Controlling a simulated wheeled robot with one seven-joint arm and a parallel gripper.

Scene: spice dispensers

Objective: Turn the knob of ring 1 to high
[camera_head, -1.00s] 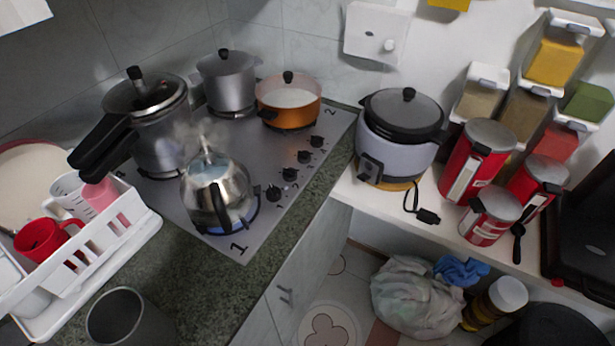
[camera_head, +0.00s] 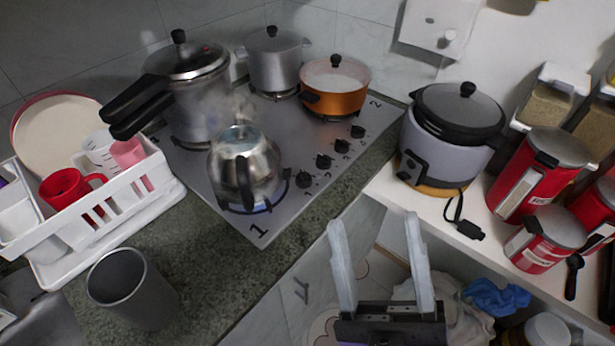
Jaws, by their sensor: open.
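The steel cooktop (camera_head: 290,207) has a "1" printed at its near corner and a "2" at its far right corner. A steel kettle (camera_head: 262,178) stands on the burner by the "1", where a blue flame glows. A row of several black knobs runs along the cooktop's right side. The nearest knob (camera_head: 304,180) is closest to the "1"; its exact setting is too small to read. My gripper (camera_head: 374,222) is open and empty, its two pale fingers pointing up the picture. It appears right of and apart from the knobs, in front of the counter edge.
A pressure cooker (camera_head: 193,95), a grey pot (camera_head: 273,62) and an orange pan (camera_head: 336,88) stand on the cooktop. A dish rack (camera_head: 120,215) and a grey cup (camera_head: 122,288) are on the left counter. A rice cooker (camera_head: 450,135) stands on the right shelf.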

